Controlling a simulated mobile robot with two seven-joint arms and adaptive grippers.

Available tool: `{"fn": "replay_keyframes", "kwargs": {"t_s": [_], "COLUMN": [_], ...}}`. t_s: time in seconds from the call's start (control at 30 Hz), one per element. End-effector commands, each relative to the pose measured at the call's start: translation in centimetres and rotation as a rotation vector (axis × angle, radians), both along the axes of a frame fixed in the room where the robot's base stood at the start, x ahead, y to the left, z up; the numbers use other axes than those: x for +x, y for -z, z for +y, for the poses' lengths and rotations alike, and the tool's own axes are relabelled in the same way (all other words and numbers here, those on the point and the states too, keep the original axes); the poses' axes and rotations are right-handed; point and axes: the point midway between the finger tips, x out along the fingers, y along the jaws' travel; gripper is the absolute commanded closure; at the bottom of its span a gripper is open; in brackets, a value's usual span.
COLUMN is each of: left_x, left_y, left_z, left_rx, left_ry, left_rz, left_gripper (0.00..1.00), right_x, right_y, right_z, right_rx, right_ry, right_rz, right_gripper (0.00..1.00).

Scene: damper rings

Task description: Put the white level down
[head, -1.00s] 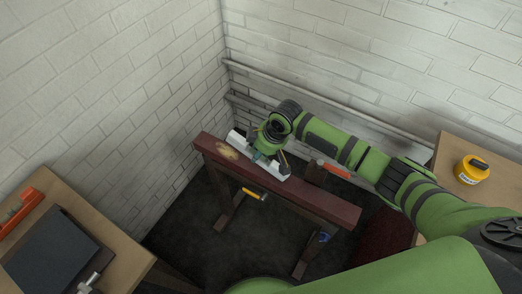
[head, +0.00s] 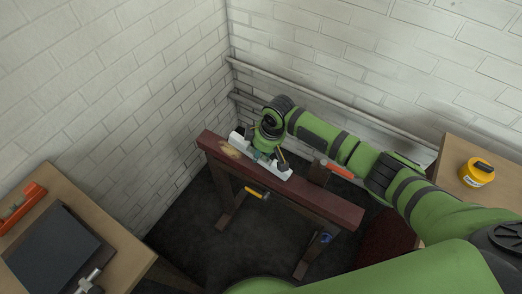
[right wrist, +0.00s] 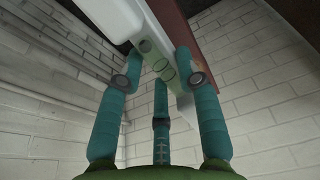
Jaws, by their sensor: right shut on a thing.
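The white level (head: 282,173) lies lengthwise along the dark red beam of a sawhorse (head: 335,208), near its left end. I cannot tell whether its whole underside touches the beam. My right gripper (head: 264,155) is over the middle of the level and shut on it, hiding that part in the head view. In the right wrist view the teal fingers of my right gripper (right wrist: 160,62) are around the white level (right wrist: 110,18), whose round vials show between them. The red beam (right wrist: 177,18) is right beside it there. My left gripper is not in view.
A yellow-handled tool (head: 257,192) and an orange-handled tool (head: 338,171) are at the sawhorse. A yellow tape measure (head: 477,172) is on the right table (head: 455,150). A left table (head: 130,250) holds a dark flat item (head: 50,250) and an orange tool (head: 22,207). Brick walls stand close behind.

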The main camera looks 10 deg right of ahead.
Motion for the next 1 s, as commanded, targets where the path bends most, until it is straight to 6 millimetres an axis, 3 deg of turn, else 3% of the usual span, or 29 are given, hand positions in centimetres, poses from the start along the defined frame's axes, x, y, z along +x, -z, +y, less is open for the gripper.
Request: {"fn": "replay_keyframes", "kwargs": {"t_s": [1.0], "left_x": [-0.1], "left_y": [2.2], "left_z": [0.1], "left_rx": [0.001], "left_ry": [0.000], "left_rz": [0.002], "left_gripper": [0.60], "right_x": [0.8], "right_y": [1.7], "right_z": [0.7], "right_rx": [-0.110], "right_ry": [-0.001], "right_rz": [0.109], "right_gripper": [1.00]}}
